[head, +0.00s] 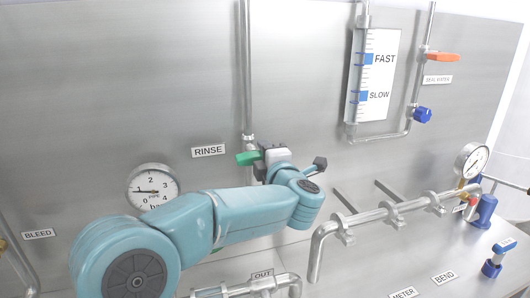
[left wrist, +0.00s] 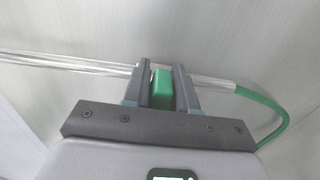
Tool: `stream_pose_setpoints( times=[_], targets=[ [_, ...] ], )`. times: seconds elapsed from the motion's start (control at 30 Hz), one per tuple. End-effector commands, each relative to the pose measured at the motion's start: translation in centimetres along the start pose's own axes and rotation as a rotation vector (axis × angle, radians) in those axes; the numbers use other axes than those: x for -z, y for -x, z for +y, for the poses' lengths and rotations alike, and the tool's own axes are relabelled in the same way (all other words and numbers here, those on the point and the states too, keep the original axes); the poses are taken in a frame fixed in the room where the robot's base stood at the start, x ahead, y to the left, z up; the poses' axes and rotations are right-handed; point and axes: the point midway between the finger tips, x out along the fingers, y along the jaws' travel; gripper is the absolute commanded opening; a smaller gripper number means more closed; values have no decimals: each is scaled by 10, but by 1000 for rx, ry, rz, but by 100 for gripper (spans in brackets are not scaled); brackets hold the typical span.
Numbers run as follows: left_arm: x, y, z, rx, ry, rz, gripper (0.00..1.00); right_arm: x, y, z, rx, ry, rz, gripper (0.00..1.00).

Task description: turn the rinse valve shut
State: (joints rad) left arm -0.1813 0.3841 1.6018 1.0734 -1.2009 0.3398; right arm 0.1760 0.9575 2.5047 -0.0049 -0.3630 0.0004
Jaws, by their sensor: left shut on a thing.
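The rinse valve's green handle (head: 247,158) shows on the vertical steel pipe (head: 247,90) beside the RINSE label (head: 208,151). In the head view its visible end points left, across the pipe. My left gripper (head: 265,154) is at the valve, its jaws closed around the handle. In the left wrist view the green handle (left wrist: 161,88) sits between the two grey fingers (left wrist: 161,72), in front of the pipe. The gripper hides the valve body and part of the handle. My right gripper is in neither view.
A round gauge (head: 153,187) is on the panel at left, near my left arm. A bent pipe run (head: 385,212) stands to the right. A green hose (left wrist: 268,108) leaves the pipe's end. An orange-handled valve (head: 443,57) and a blue one (head: 422,114) are farther right.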

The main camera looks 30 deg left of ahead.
Motion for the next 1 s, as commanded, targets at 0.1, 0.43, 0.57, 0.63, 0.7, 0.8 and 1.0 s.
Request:
stream_pose_setpoints(
  times=[0.1, 0.43, 0.57, 0.63, 0.7, 0.8, 1.0],
  targets=[
    [0, 0, -1, 0, -6, 0, 0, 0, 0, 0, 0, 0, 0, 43],
    [0, 0, -1, 1, -5, 0, 47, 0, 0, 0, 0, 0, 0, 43],
    [0, 0, -1, 1, -4, 0, 47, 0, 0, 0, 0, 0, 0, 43],
    [0, 0, -1, 1, -3, 0, 47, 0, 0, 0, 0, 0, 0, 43],
    [0, 2, -1, 1, -2, -1, 47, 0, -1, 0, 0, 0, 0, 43],
    [-1, 11, -2, 0, -1, -3, 47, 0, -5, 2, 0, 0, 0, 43],
    [-2, 57, -4, -1, 0, -7, 47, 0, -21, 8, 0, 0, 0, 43]
  ],
)
